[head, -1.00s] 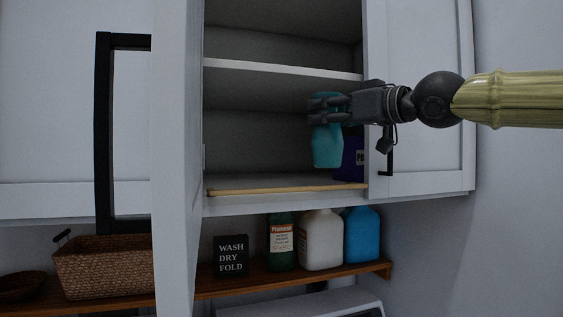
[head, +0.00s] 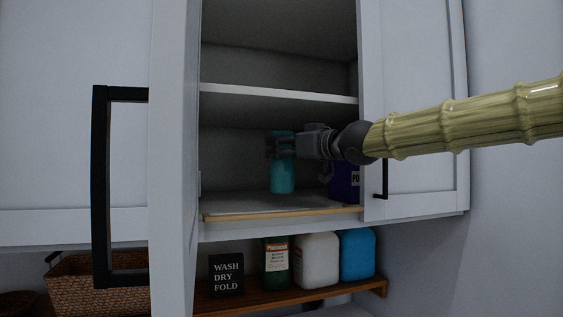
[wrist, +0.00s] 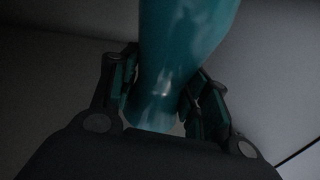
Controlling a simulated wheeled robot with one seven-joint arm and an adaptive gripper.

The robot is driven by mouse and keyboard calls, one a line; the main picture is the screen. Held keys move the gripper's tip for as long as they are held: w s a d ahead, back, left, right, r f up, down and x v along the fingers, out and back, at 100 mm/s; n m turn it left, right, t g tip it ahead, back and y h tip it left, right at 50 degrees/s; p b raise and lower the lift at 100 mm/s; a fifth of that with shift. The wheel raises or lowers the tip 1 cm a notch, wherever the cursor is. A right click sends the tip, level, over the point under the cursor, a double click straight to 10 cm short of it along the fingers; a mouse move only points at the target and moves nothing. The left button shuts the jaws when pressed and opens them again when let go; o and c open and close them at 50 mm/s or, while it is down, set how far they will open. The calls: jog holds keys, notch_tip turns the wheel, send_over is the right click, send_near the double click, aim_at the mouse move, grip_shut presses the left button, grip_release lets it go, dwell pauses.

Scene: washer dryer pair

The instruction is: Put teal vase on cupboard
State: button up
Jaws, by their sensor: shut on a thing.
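The teal vase (head: 283,176) is inside the open wall cupboard (head: 282,217), over its bottom shelf and nearly upright. My gripper (head: 280,146) is shut on the vase's upper part, reaching in from the right. In the wrist view the vase (wrist: 182,45) sits between both fingers (wrist: 165,105). The vase's base looks very close to the shelf floor; I cannot tell whether it touches.
A dark purple box (head: 344,182) stands in the cupboard at the right, behind my arm. The open left door (head: 174,160) has a black handle (head: 101,190).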

aim_at(290, 163)
jog(key=shift+w+a, duration=0.15)
jog(key=shift+w, duration=0.15)
notch_tip(290, 163, down, 3)
jog(key=shift+a+b, duration=0.15)
jog(key=shift+b, duration=0.15)
jog(key=shift+f, duration=0.2)
jog(key=shift+d, duration=0.2)
jog(key=shift+f, duration=0.2)
jog(key=o, duration=1.3)
jog(key=shift+a, duration=0.1)
jog(key=shift+o, duration=0.2)
